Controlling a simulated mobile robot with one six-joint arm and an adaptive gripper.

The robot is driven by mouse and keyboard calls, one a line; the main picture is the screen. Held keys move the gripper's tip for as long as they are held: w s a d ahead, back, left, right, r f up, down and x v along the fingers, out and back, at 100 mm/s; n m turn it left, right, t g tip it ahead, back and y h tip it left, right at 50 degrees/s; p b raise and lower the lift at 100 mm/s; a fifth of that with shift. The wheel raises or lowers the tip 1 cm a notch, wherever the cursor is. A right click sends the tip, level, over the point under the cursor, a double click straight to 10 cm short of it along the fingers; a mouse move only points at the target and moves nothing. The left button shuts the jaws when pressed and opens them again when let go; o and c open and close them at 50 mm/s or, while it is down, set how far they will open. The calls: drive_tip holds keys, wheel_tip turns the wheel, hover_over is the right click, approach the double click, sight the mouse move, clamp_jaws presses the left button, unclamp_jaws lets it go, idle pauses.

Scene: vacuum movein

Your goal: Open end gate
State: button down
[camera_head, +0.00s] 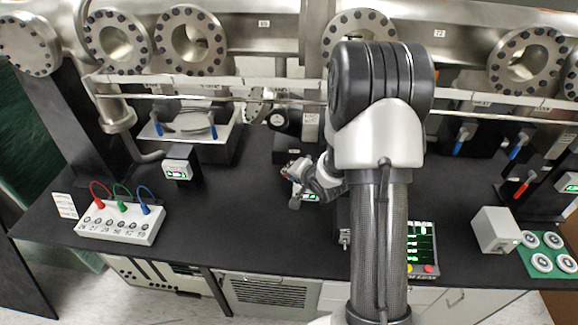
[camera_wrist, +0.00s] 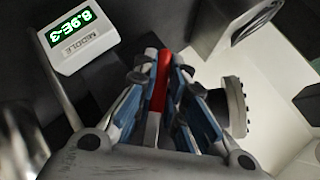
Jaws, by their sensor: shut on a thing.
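In the wrist view, my gripper (camera_wrist: 163,68) is shut on a red handle (camera_wrist: 158,90), which stands between the blue-padded fingers. In the head view, my gripper (camera_head: 298,173) is low over the middle of the black bench, partly hidden by my own arm. A small gauge (camera_wrist: 80,38) labelled MIDDLE reads 8.9E-3 at the upper left of the wrist view.
Blue valve handles (camera_head: 213,131) stand at the left rear, with others at the right. Another red handle (camera_head: 523,187) is at the right. A white box with coloured cables (camera_head: 120,222) sits front left. A grey box (camera_head: 494,230) and green mat (camera_head: 544,268) are front right. Flanged steel pipes (camera_head: 190,40) line the back.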

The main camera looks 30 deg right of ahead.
drive_tip(key=s+d+n+g+h+p, duration=0.1)
drive_tip(key=h+p, duration=0.1)
drive_tip(key=s+d+f+n+g+h+p, duration=0.1)
drive_tip(key=g+h+p, duration=0.1)
drive_tip(key=p, duration=0.1)
drive_tip(key=d+n+g+h+p, duration=0.1)
drive_tip(key=d+n+h+p, duration=0.1)
drive_tip(key=p, duration=0.1)
drive_tip(key=shift+s+d+f+g, duration=0.1)
drive_tip(key=shift+s+f+g, duration=0.25)
drive_tip(key=shift+s+g, duration=0.05)
drive_tip(key=shift+h, duration=0.3)
drive_tip(key=shift+s+d+f, duration=0.1)
drive_tip(key=c, duration=1.6)
unclamp_jaws()
drive_tip(key=shift+s+d, duration=0.1)
drive_tip(key=shift+d, duration=0.1)
drive_tip(key=shift+c, duration=0.2)
drive_tip(key=shift+a, duration=0.15)
